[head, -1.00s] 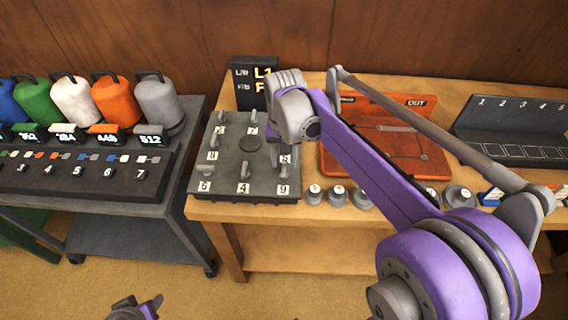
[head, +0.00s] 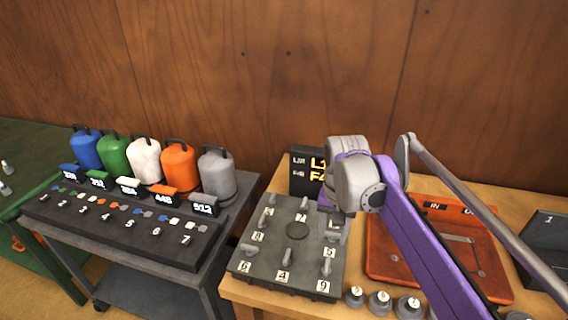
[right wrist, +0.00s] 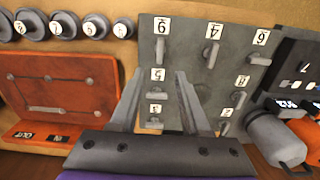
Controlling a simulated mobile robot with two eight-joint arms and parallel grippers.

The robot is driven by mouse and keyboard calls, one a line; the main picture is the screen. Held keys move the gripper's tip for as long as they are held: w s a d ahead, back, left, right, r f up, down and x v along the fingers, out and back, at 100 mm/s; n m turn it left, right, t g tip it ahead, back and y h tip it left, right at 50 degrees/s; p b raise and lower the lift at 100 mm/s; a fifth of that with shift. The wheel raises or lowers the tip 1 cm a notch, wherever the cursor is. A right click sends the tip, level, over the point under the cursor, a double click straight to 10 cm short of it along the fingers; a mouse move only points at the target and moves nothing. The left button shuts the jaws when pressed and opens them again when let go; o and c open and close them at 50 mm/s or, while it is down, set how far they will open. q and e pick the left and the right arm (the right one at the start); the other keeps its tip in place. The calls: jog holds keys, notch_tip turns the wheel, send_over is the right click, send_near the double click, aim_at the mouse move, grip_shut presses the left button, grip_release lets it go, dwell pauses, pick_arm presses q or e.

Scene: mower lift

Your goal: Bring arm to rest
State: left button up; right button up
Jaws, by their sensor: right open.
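My right arm (head: 425,235), purple and grey, reaches in from the lower right of the head view. Its wrist hangs over the right side of a dark grey board with pegs and numbered labels (head: 290,272). My right gripper (right wrist: 160,75) shows in the right wrist view with its two grey fingers spread apart and nothing between them. The fingers are over the same board, near labels 5 and 3. In the head view the wrist largely hides the fingers. I cannot tell whether they touch the board. My left gripper is not in view.
A red-orange tray (head: 385,262) and several grey weights (head: 379,300) lie beside the board on the wooden table. A lit display (head: 307,172) stands behind it. A dark cart (head: 190,283) with several coloured canisters stands left. A wooden wall is behind.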

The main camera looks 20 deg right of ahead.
jog(key=s+a+f+n+t, duration=0.2)
jog(key=s+a+f+n, duration=0.1)
jog(key=s+f, duration=0.4)
jog(key=s+a+f+n+t, duration=0.3)
jog(key=s+a+f, duration=0.1)
jog(key=s+f, duration=0.3)
jog(key=shift+s, duration=0.95)
jog(key=shift+d, duration=0.1)
dwell(0.5)
